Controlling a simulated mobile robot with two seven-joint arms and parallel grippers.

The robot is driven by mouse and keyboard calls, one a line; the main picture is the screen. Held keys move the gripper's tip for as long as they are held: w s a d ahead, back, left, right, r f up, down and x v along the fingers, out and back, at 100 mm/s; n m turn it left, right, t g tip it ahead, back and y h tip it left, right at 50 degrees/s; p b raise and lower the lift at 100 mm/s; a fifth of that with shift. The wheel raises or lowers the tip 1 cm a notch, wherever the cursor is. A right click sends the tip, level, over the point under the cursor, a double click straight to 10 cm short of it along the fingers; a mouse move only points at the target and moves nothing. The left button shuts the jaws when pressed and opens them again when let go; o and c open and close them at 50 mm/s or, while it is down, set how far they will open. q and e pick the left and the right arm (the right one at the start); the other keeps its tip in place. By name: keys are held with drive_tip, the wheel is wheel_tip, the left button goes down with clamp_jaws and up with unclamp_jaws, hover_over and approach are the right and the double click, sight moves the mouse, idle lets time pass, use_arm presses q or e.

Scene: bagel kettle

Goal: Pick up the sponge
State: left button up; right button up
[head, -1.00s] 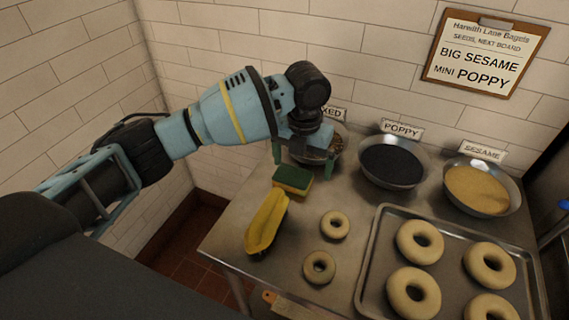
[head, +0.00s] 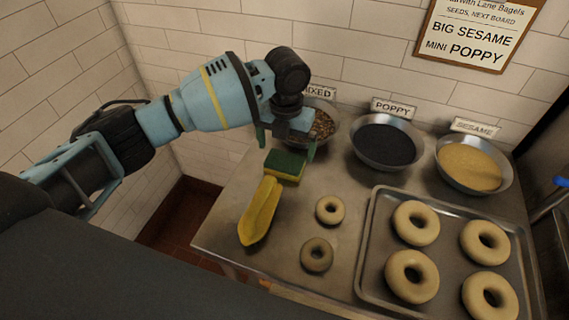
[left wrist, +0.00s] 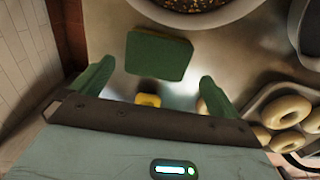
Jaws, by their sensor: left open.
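The sponge (head: 285,165) has a green top and yellow side and lies on the steel table, behind the yellow scoop. It also shows in the left wrist view (left wrist: 158,55), ahead of and between the fingers. My left gripper (head: 287,143) is just above and behind the sponge in the head view, pointing down. In the left wrist view its two green fingers (left wrist: 152,85) are spread wide with nothing between them. I cannot tell how high above the sponge the fingertips are. My right gripper is not in view.
A yellow scoop (head: 259,211) lies in front of the sponge. The mixed seed bowl (head: 330,140) stands close behind the gripper, with poppy (head: 384,163) and sesame (head: 472,187) bowls to its right. Two bagels (head: 330,210) and a bagel tray (head: 362,265) are at right.

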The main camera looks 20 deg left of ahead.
sight(285, 161)
use_arm(q)
drive_tip(key=f, duration=0.5)
drive_tip(key=shift+a, duration=0.2)
drive_tip(key=c, duration=0.8)
